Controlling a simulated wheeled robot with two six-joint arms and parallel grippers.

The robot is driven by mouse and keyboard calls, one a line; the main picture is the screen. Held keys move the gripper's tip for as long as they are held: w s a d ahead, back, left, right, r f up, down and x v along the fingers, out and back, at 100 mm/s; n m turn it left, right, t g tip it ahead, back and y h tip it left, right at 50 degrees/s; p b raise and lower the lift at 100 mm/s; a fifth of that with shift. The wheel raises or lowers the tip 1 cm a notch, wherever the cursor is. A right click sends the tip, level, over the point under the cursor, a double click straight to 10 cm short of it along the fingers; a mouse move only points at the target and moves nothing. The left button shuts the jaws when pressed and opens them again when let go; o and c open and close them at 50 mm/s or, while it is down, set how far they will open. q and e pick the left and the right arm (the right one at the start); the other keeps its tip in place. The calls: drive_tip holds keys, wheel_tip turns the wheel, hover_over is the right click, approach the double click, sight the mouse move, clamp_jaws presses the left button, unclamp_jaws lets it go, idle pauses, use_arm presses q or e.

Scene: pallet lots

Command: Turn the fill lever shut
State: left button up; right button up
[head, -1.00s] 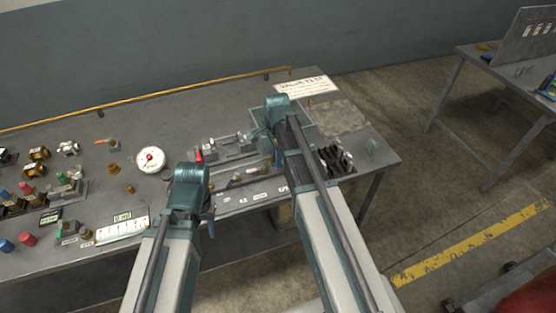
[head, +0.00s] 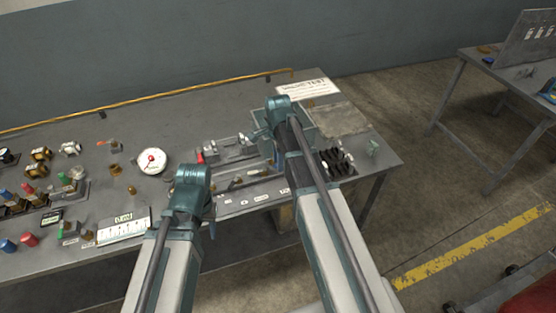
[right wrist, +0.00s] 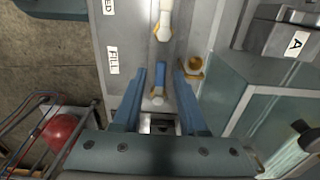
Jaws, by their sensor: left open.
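In the right wrist view, a small lever with a blue handle (right wrist: 160,76) stands on the grey valve panel beside a "FILL" label (right wrist: 112,60). My right gripper (right wrist: 160,80) is open, with one finger on each side of the blue handle and a visible gap on both sides. In the head view, my right gripper (head: 273,160) is over the right part of the bench rig, mostly hidden by its own arm. My left gripper (head: 211,228) is open and points down by the bench's front edge, its fingers partly hidden by its wrist.
A white-handled lever (right wrist: 165,20) and a brass fitting (right wrist: 193,68) are close to the right gripper. A grey bin (right wrist: 225,90) is to their right. On the bench are a dial gauge (head: 151,161), a sign (head: 306,87) and several coloured fittings at left.

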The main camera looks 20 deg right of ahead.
drive_tip(key=n, duration=0.2)
drive_tip(key=s+n, duration=0.1)
drive_tip(key=n, duration=0.1)
drive_tip(key=shift+s+d, duration=0.1)
drive_tip(key=shift+s, duration=0.1)
drive_tip(key=n, duration=0.1)
drive_tip(key=s+n, duration=0.1)
drive_tip(key=n, duration=0.1)
drive_tip(key=shift+d, duration=0.35)
drive_tip(key=shift+s+d+r+n, duration=0.1)
drive_tip(key=shift+s+n, duration=0.05)
drive_tip(key=shift+n, duration=0.55)
wheel_tip(320, 180, up, 15)
drive_tip(key=p, duration=1.5)
drive_tip(key=s+a+f+n+b, duration=0.4)
drive_tip(key=s+a+n, duration=0.2)
drive_tip(key=s+a, duration=0.2)
drive_tip(key=s+a+f+n+h+b, duration=0.1)
drive_tip(key=s+a+f+n+b, duration=0.3)
drive_tip(key=s+a+n, duration=0.3)
drive_tip(key=shift+s+a+f, duration=0.15)
drive_tip(key=shift+s+a, duration=0.3)
drive_tip(key=shift+a, duration=0.3)
